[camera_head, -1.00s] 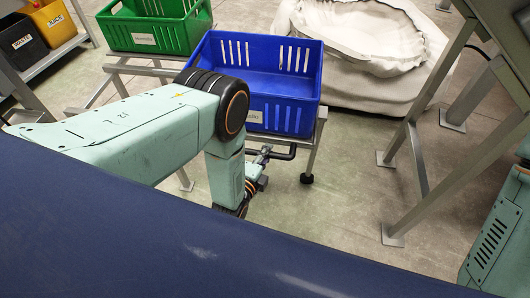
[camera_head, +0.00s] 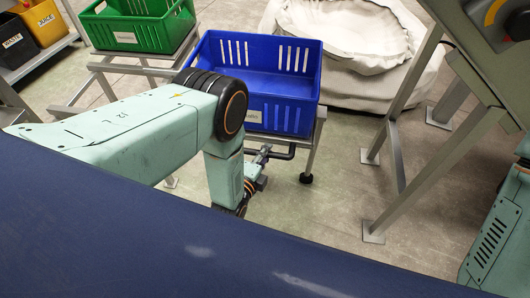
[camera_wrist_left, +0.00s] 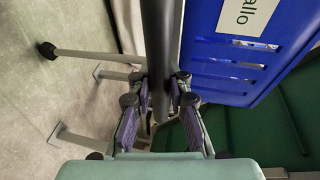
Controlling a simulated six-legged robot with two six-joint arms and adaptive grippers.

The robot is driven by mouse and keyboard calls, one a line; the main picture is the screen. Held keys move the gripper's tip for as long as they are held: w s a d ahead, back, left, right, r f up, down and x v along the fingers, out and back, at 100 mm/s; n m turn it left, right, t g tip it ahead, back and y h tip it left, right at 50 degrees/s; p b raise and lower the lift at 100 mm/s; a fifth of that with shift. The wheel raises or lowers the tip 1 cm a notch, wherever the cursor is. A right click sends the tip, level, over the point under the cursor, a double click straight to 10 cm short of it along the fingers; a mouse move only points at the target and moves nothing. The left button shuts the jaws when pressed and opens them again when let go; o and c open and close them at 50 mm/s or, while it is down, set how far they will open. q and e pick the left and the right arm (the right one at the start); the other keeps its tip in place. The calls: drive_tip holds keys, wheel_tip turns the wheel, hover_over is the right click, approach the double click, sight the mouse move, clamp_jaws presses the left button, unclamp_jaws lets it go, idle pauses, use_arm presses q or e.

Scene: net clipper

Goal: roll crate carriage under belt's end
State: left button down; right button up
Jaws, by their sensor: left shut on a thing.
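The crate carriage (camera_head: 312,150) is a grey metal frame with dark feet, carrying a blue slotted crate (camera_head: 282,110) with a white label. The crate also shows in the left wrist view (camera_wrist_left: 225,55). A dark handle bar (camera_head: 284,154) sticks out from the carriage's near side. My left gripper (camera_head: 263,156) is shut on this bar; in the left wrist view its fingers (camera_wrist_left: 160,88) close around the bar (camera_wrist_left: 160,35). The grey legged frame (camera_head: 395,165), apparently of the belt, stands to the right of the carriage, apart from it. The belt's surface is not visible. My right gripper is not in view.
A green crate (camera_head: 140,32) stands on a separate metal stand (camera_head: 95,68) at back left. Yellow and black bins (camera_head: 45,22) sit on a shelf at far left. A big whitish sack (camera_head: 350,50) lies behind the blue crate. Bare floor (camera_head: 340,195) separates the carriage from the frame.

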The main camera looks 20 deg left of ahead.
use_arm(q)
drive_tip(key=shift+d, duration=0.35)
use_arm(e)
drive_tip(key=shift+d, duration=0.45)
use_arm(q)
drive_tip(key=c, duration=1.3)
unclamp_jaws()
drive_tip(key=shift+o, duration=0.2)
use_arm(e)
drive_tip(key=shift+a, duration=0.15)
use_arm(q)
drive_tip(key=shift+s, duration=0.1)
drive_tip(key=v, duration=0.7)
drive_tip(key=shift+s, duration=0.15)
drive_tip(key=shift+a, duration=0.1)
